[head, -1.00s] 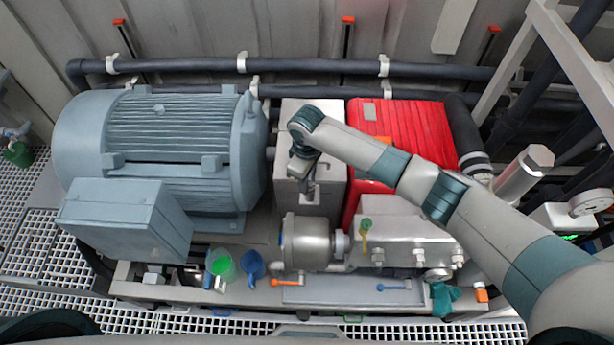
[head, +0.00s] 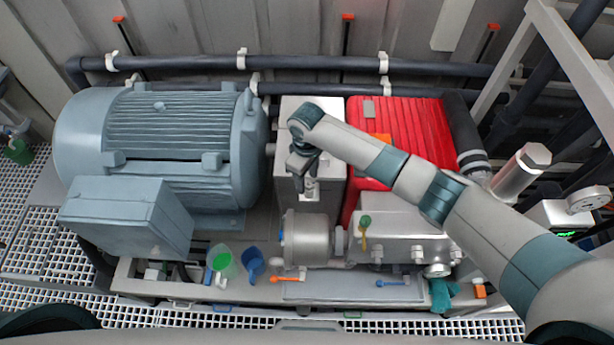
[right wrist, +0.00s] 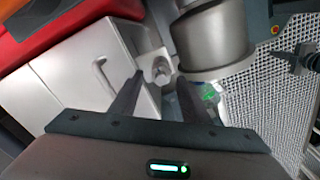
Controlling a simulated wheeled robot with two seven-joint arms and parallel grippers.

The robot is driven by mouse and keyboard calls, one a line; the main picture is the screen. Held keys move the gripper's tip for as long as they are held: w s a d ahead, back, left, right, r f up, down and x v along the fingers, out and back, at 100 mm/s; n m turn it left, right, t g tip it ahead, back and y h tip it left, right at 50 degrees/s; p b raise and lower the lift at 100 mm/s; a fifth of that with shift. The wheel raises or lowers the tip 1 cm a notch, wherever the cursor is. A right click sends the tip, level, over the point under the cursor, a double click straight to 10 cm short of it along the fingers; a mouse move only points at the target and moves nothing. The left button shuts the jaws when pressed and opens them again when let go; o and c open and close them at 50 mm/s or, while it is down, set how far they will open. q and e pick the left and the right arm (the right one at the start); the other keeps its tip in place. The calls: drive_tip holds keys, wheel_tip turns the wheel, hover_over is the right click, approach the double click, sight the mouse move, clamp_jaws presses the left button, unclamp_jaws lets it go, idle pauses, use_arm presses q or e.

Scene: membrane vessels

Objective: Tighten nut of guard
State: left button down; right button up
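The guard (head: 313,112) is a light grey metal box between the blue-grey motor and the red pump block. In the right wrist view, a pale box with a small handle (right wrist: 75,68) seems to be the same guard. A hex nut (right wrist: 161,72) shows there beside the box, between my finger tips. My right gripper (head: 302,182) points down at the front of the guard. In the right wrist view its fingers (right wrist: 160,78) are apart, one on each side of the nut; I cannot tell whether they touch it. My left gripper is not in view.
The motor (head: 165,140) stands left and the red block (head: 415,130) right. A silver cylinder (head: 306,238) lies close in front of the guard.

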sight(307, 182)
drive_tip(key=shift+r, duration=0.15)
wheel_tip(307, 182, up, 17)
drive_tip(key=b, duration=0.5)
drive_tip(key=shift+s, duration=0.1)
idle(0.6)
